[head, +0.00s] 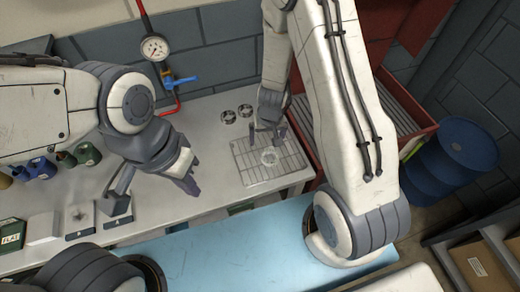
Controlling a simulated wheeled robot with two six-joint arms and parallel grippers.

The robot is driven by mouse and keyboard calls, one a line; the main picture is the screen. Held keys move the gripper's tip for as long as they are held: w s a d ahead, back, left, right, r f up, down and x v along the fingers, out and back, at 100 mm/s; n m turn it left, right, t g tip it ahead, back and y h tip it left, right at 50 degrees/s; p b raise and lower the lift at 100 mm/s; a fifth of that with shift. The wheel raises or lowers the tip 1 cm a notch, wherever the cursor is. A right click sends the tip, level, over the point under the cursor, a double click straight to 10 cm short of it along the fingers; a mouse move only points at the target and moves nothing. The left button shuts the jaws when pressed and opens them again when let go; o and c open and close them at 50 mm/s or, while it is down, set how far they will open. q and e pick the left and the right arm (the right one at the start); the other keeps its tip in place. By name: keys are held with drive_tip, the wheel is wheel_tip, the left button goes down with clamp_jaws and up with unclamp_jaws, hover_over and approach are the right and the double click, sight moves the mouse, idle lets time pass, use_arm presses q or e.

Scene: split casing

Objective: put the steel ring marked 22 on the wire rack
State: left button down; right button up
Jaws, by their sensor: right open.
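The wire rack (292,164) lies flat on the grey bench, towards its right end. A pale steel ring (269,157) lies on the rack; its marking is too small to read. My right gripper (267,141) is open just above and behind the ring, fingers pointing down, and appears empty. My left gripper (188,184) is over the bench to the left of the rack, with nothing visible in it; its fingers overlap in this view, so its opening is unclear.
Two dark round parts (236,114) lie behind the rack. Small blocks, some lettered (80,220), and several coloured bottles (66,160) are at left. A gauge (154,47) and red pipe are on the wall. A red bin (410,118) and blue drum (455,150) stand right.

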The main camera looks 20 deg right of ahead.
drive_tip(key=s+a+r+n+y, duration=0.2)
drive_tip(key=s+a+r+n, duration=0.45)
drive_tip(key=a+r, duration=0.8)
drive_tip(key=s+d+r+n, duration=0.1)
drive_tip(key=s+r, duration=0.3)
drive_tip(key=s, duration=0.3)
drive_tip(key=s+d+r+n+g+h, duration=0.1)
drive_tip(key=s+r+n, duration=0.1)
drive_tip(key=s+r, duration=0.3)
drive_tip(key=shift+s, duration=1.25)
drive_tip(key=shift+d, duration=0.1)
wheel_tip(320, 180, down, 18)
drive_tip(key=b, duration=1.8)
